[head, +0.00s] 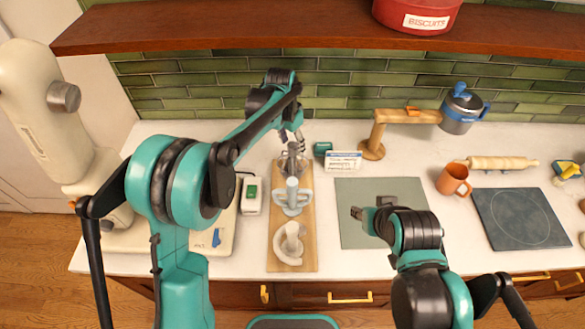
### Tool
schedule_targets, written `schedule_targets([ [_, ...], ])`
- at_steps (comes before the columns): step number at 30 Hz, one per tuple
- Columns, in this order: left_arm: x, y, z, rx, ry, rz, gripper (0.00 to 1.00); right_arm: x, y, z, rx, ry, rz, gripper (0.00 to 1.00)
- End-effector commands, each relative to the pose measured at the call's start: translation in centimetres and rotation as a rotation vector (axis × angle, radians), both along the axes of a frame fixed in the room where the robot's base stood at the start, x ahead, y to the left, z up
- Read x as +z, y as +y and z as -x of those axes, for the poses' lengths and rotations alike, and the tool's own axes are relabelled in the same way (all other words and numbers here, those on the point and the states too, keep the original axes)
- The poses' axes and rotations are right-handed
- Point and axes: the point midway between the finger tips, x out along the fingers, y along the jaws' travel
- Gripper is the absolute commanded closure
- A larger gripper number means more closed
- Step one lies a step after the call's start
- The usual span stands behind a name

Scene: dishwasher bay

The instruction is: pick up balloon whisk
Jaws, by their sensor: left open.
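A grey, wire-like object (292,166), which looks like the balloon whisk, is at the far end of a narrow wooden board (307,220). It is small and partly hidden by my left gripper, so its exact shape is unclear. My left gripper (291,138) points down just over this object's far end, open. I cannot tell whether it touches the object. My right gripper (358,213) is over a grey-green mat (400,190), apart from the board. Its jaw opening is not clear.
A teal cylinder (321,149), a printed card (343,163) and a wooden stand (379,135) are to the right. A shelf (300,27) overhangs the back.

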Motion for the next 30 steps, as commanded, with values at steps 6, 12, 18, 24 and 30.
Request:
schedule_targets([
  [6, -2.1, -0.2, -0.2, 0.001, 0.0, 0.0, 0.46, -0.4, 0.0, 0.0, 0.0, 0.0, 0.0, 0.6],
  [12, -2.0, -0.2, -0.2, 0.001, 0.0, 0.0, 0.62, -0.3, 0.0, 0.0, 0.0, 0.0, 0.0, 0.6],
  [18, -2.0, -0.2, -0.2, 0.001, 0.0, 0.0, 1.0, -0.3, 0.0, 0.0, 0.0, 0.0, 0.0, 0.6],
  [24, -2.0, -0.2, -0.2, 0.001, -0.001, 0.001, 1.0, -0.3, 0.0, 0.0, 0.0, 0.0, 0.0, 0.6],
  [30, -1.4, -0.2, -0.2, 0.001, -0.001, 0.001, 1.0, -0.2, 0.0, 0.0, 0.0, 0.0, 0.0, 0.6],
])
